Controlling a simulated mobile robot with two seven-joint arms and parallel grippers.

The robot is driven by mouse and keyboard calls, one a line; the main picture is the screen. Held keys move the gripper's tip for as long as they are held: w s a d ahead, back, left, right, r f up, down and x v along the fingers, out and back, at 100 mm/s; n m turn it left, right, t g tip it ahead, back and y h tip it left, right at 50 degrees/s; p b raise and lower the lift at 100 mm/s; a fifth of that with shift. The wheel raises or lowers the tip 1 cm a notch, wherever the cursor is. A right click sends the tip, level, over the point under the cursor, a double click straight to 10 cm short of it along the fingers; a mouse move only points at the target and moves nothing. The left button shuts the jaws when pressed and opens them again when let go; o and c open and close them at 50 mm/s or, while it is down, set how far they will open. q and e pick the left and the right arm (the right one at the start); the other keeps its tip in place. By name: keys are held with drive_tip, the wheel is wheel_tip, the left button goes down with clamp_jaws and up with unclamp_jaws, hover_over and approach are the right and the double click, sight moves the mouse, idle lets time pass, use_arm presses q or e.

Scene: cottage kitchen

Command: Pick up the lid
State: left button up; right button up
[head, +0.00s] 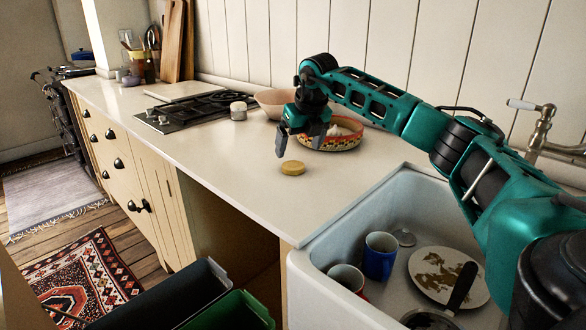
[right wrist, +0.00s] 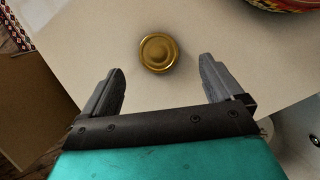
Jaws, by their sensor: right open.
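The lid (head: 292,168) is a small round golden disc lying flat on the white counter, in front of the patterned bowl. In the right wrist view the lid (right wrist: 158,53) shows whole, beyond the fingertips and between their lines. My right gripper (head: 300,149) is open and empty, above the counter and close to the lid, not touching it. In the right wrist view its two fingers (right wrist: 160,82) are spread wide with bare counter between them. My left gripper is in neither view.
A patterned bowl (head: 338,136) and a pink bowl (head: 272,103) stand behind the gripper. A small jar (head: 238,111) is near the hob (head: 190,112). The sink (head: 355,205) holds mugs, a dirty plate and a pan. The counter left of the lid is clear.

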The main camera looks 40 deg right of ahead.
sight(293, 165)
drive_tip(key=x, duration=0.4)
drive_tip(key=shift+a+f+b, duration=0.15)
drive_tip(key=shift+f+b, duration=0.1)
drive_tip(key=shift+b, duration=0.05)
drive_tip(key=shift+w+f, duration=0.15)
drive_tip(key=shift+f, duration=0.35)
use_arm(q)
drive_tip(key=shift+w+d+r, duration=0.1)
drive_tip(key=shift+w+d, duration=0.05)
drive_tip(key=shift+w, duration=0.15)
use_arm(e)
drive_tip(key=shift+c, duration=0.4)
drive_tip(key=c, duration=1)
drive_tip(key=shift+r, duration=0.1)
use_arm(q)
drive_tip(key=p, duration=0.1)
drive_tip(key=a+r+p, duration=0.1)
drive_tip(key=p, duration=0.1)
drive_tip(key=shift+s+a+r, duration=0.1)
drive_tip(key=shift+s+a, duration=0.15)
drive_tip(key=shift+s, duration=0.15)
use_arm(e)
wheel_tip(293, 165, up, 20)
drive_tip(key=shift+f, duration=0.1)
